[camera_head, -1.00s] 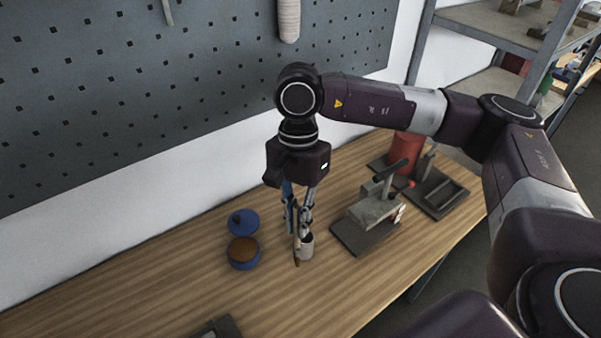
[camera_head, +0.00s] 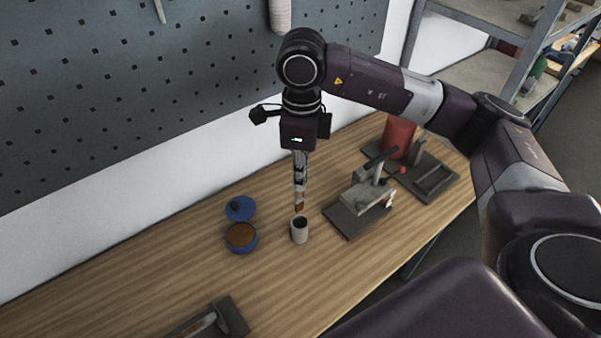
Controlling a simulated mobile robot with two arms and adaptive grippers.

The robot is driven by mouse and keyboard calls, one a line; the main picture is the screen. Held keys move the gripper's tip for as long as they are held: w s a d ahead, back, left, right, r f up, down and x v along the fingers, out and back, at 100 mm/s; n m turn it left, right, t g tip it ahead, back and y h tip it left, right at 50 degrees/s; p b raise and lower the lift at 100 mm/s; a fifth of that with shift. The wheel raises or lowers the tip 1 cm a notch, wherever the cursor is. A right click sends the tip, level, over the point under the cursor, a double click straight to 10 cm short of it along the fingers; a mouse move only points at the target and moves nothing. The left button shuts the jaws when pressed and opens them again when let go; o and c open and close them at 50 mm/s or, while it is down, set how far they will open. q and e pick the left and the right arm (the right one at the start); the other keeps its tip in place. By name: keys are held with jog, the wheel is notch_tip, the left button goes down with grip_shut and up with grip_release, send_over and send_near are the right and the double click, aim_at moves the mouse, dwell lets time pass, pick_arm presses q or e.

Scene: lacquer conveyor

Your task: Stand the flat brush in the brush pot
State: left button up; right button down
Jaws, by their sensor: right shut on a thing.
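The brush pot (camera_head: 299,233) is a small pale grey cup with a dark opening, upright on the wooden bench. My right gripper (camera_head: 299,199) points straight down just above and behind the pot's mouth. It is shut on the flat brush (camera_head: 299,208), of which a short brown part shows below the fingers. The rest of the brush is hidden by the fingers. The brush's lower end appears close to the pot's rim; I cannot tell whether it is over the opening. My left gripper is out of view.
A blue tin (camera_head: 241,238) with brown contents and its blue lid (camera_head: 240,208) are left of the pot. A grey clamp-like fixture (camera_head: 361,200) stands to the right, with a red cylinder (camera_head: 399,138) behind. A dark tray (camera_head: 214,322) lies at the front. The pegboard (camera_head: 120,90) rises behind.

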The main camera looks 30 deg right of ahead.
aim_at(301, 202)
notch_tip(301, 202, down, 2)
jog(key=shift+f+b, duration=0.1)
jog(key=shift+b, duration=0.35)
notch_tip(301, 202, down, 2)
jog(key=shift+b, duration=0.5)
pick_arm(q)
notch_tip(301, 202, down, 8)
jog(key=b, duration=0.6)
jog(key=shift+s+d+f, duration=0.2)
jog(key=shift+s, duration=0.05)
pick_arm(e)
notch_tip(301, 202, down, 6)
jog(key=shift+f, duration=0.1)
jog(key=c, duration=1.9)
grip_release()
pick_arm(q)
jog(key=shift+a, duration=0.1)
pick_arm(e)
notch_tip(301, 202, up, 12)
jog(key=shift+r, duration=0.1)
